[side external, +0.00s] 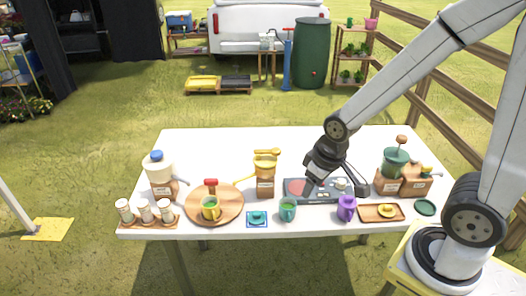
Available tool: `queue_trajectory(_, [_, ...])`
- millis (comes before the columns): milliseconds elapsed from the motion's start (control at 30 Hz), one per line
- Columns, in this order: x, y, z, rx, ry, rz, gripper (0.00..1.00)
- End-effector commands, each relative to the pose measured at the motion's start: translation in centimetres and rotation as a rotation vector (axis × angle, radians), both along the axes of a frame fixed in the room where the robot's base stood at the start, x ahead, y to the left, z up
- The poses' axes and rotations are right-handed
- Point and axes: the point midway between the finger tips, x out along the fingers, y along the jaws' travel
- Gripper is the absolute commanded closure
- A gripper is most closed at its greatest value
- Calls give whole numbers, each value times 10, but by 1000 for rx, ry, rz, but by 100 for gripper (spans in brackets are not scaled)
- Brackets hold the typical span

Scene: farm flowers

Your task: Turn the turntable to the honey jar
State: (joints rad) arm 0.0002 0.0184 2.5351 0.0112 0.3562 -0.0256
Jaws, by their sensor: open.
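The turntable appears to be the round wooden disc (234,207) on the left half of the white table. I cannot clearly pick out a honey jar; an amber container with a yellow top (265,168) stands on a wooden block to the right of the disc. My gripper (335,191) is open, pointing down over a dark panel (293,188), well to the right of the disc. Whether it touches the panel is unclear.
A white jug with a blue cap (158,170) and a rack of small jars (145,214) stand left of the disc. A teal mug (288,209) and purple mug (346,208) line the front. A green grinder-like container (394,163) stands right. The table's back strip is clear.

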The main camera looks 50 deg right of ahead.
Motion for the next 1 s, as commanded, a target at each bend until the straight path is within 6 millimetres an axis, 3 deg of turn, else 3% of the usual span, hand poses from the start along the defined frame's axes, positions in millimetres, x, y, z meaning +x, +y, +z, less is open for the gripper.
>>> queue_trajectory(267, [53, 4, 1, 4, 0, 107, 40])
queue_trajectory(567, [139, 12, -8, 20, -19, 305, 40])
queue_trajectory(1000, [251, 28, -42, 54, -91, 614, 40])
